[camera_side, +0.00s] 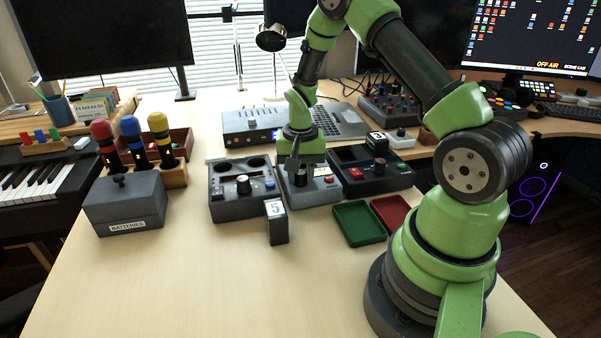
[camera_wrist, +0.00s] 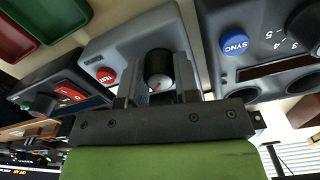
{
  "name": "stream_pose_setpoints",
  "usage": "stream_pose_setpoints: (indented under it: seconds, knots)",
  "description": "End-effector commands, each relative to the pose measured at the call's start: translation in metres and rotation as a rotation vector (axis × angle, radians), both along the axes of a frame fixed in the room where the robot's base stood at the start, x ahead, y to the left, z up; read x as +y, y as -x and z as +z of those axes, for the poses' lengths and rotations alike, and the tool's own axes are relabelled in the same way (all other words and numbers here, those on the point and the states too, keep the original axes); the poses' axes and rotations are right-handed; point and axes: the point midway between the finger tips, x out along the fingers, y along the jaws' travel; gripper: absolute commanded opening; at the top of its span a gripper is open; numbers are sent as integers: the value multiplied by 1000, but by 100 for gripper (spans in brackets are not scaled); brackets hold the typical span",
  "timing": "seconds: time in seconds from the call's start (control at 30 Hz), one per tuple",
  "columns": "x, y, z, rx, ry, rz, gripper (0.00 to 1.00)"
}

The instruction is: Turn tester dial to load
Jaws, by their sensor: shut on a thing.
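The tester (camera_side: 318,196) is a grey box in the middle of a row of devices in the side view. In the wrist view its grey top (camera_wrist: 125,45) carries a red TEST button (camera_wrist: 106,75) and a dark round dial (camera_wrist: 158,62) with a pale lower face and a small red mark. My gripper (camera_side: 296,166) points down over the tester. In the wrist view my gripper (camera_wrist: 158,88) has one finger on each side of the dial and is shut on it. The dial's position labels cannot be read, and my gripper hides the dial in the side view.
A device with a blue SYNC button (camera_wrist: 234,41) stands close on the tester's left in the side view. Another device (camera_side: 375,180) stands close on its right. A block marked 5 (camera_side: 276,222) stands in front, near green (camera_side: 358,224) and red (camera_side: 391,213) trays. The front table is clear.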

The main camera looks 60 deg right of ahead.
Motion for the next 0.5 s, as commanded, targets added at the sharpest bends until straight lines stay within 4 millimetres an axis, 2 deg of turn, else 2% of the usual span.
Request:
stream_pose_setpoints:
  seconds: [0.37, 0.4, 0.47, 0.5]
  knots:
    - [0, 0, 0, -1, 0, -4, 5]
    - [0, 0, 0, -1, 0, -4, 38]
    - [0, 0, 0, -1, 0, -4, 52]
    - [0, 0, 0, -1, 0, -3, 55]
